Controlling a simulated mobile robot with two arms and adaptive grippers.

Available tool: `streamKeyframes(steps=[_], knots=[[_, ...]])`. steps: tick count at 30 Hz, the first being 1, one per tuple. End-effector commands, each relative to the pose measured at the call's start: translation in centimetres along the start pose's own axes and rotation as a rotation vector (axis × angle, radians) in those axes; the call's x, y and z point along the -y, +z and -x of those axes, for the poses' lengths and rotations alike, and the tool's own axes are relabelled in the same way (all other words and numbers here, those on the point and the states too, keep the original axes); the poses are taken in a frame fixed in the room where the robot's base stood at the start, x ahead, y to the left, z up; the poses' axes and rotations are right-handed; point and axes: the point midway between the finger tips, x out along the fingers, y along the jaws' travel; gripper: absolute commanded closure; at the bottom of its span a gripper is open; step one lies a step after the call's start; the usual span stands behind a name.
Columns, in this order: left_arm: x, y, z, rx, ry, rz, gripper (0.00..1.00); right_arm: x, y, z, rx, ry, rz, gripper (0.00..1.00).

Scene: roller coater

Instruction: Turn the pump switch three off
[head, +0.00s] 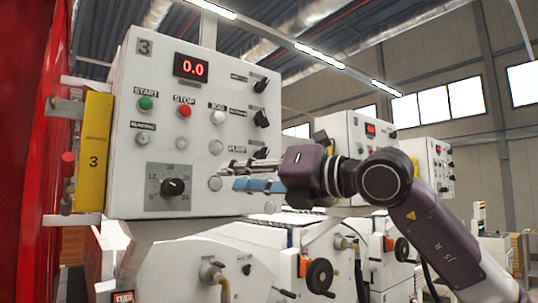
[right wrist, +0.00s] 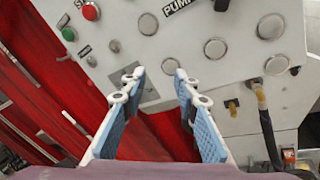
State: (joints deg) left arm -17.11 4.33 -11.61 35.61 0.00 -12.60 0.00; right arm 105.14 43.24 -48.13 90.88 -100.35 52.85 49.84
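The control panel marked 3 (head: 140,80) is a light grey box with a red 0.0 display. The pump switch (head: 262,152) is a black rotary knob right of the PUMP label (head: 237,141), at the panel's right edge. Its lower part is close to my right gripper in the picture. In the right wrist view the PUMP label (right wrist: 181,5) is at the top, with a black knob (right wrist: 221,4) cut off beside it. My right gripper (head: 228,176) is open and empty, just below the switch; its blue-padded fingers (right wrist: 158,78) are apart. My left gripper is not in view.
A green START button (head: 145,103), red STOP button (head: 184,112) and large dial (head: 173,187) are on the same panel. A yellow plate (head: 94,150) and red structure (head: 30,120) stand left. Similar panels (head: 362,145) stand behind at right. Machine rollers and handwheels (head: 319,275) are below.

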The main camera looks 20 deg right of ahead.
Motion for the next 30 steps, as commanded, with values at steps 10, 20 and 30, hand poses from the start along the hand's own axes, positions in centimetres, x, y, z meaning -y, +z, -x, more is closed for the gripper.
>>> streamKeyframes(steps=[10,20,30], knots=[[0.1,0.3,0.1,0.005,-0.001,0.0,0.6,3.4,8.8,6.8,0.138,-0.283,0.038,0.72],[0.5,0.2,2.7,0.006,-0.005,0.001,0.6,4.6,9.8,2.6,0.138,-0.291,0.037,0.72],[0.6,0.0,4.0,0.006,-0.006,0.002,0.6,5.6,10.0,-0.3,0.141,-0.287,0.038,0.72]])
